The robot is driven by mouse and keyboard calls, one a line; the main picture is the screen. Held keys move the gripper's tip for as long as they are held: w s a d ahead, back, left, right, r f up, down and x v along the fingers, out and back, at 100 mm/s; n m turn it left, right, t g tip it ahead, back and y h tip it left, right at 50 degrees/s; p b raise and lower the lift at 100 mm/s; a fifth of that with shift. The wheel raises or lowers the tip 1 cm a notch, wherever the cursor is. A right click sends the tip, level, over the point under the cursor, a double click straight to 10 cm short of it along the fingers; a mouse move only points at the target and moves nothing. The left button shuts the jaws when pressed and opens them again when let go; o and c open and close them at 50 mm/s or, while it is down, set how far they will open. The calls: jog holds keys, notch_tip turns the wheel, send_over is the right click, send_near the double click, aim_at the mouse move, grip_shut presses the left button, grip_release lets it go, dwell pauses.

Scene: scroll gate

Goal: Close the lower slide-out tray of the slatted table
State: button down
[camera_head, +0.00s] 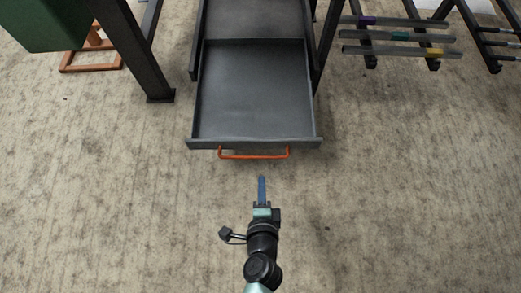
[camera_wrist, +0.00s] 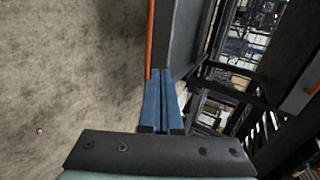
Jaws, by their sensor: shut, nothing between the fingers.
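The lower slide-out tray (camera_head: 252,95) is dark grey and shallow, and it stands pulled out toward me in the head view. An orange bar handle (camera_head: 253,157) runs along its front face. My gripper (camera_head: 262,180) has blue fingers. It is shut and empty, just in front of the handle and apart from it in the head view. In the wrist view the shut fingers (camera_wrist: 163,80) point toward the tray's dark front panel (camera_wrist: 181,40). The orange handle (camera_wrist: 151,38) shows edge-on there, close beside the fingertips. I cannot tell from that view whether they touch.
An orange-brown frame (camera_head: 92,58) lies behind the leg. Racks with grey bars (camera_head: 398,36) stand at the right. The concrete floor around my arm is clear.

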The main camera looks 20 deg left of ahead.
jog(key=b, duration=0.3)
send_near(261, 143)
notch_tip(261, 143, down, 3)
jog(key=w, duration=0.3)
jog(key=w+a, duration=0.1)
jog(key=shift+w+a+r, duration=0.1)
jog(key=shift+w+a, duration=0.1)
jog(key=shift+w, duration=0.45)
